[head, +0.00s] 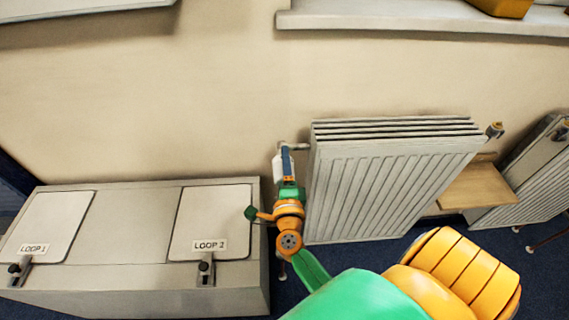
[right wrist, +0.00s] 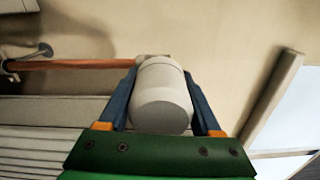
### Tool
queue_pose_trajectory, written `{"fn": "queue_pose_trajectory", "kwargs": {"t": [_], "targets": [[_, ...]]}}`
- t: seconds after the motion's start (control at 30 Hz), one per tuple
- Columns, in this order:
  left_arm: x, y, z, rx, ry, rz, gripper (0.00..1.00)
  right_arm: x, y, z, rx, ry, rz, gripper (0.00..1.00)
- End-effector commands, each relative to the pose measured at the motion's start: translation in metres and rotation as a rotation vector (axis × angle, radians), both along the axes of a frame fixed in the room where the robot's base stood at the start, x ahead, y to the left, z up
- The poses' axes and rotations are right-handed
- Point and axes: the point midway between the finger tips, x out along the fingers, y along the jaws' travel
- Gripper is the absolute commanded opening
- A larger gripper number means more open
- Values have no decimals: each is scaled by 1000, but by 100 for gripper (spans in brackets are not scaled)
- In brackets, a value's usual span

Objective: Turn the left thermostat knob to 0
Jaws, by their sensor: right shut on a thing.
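The left thermostat knob is a plain white cylinder (right wrist: 162,95) in the right wrist view, with no scale or number that I can read. In the head view a white part of it (head: 277,168) shows by the upper left corner of the near radiator (head: 390,185), mostly hidden by my gripper. My right gripper (head: 286,152) is shut on the knob, with a blue finger on each side of it. It also shows in the right wrist view (right wrist: 162,80). My left gripper is not in view.
A grey cabinet (head: 130,278) with lids marked LOOP 1 and LOOP 2 stands left of the knob. Another valve (head: 494,130) is at the radiator's right end. A wooden shelf (head: 478,188) and second radiator (head: 525,180) lie farther right. A copper pipe (right wrist: 80,64) runs beside the knob.

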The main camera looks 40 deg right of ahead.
Motion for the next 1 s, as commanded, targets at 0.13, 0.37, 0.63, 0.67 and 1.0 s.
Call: {"fn": "queue_pose_trajectory", "kwargs": {"t": [0.13, 0.37, 0.63, 0.67, 1.0], "targets": [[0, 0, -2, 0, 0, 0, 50, 0, 0, -1, 40, -22, 0, 10], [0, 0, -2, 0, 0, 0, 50, 0, 0, -1, 70, -41, 1, 10], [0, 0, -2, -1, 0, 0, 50, 0, 0, -1, 74, -43, 1, 10], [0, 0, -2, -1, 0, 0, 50, 0, 0, -1, 74, -43, 1, 10], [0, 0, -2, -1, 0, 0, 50, 0, 0, -1, 73, -44, 0, 96]]}}
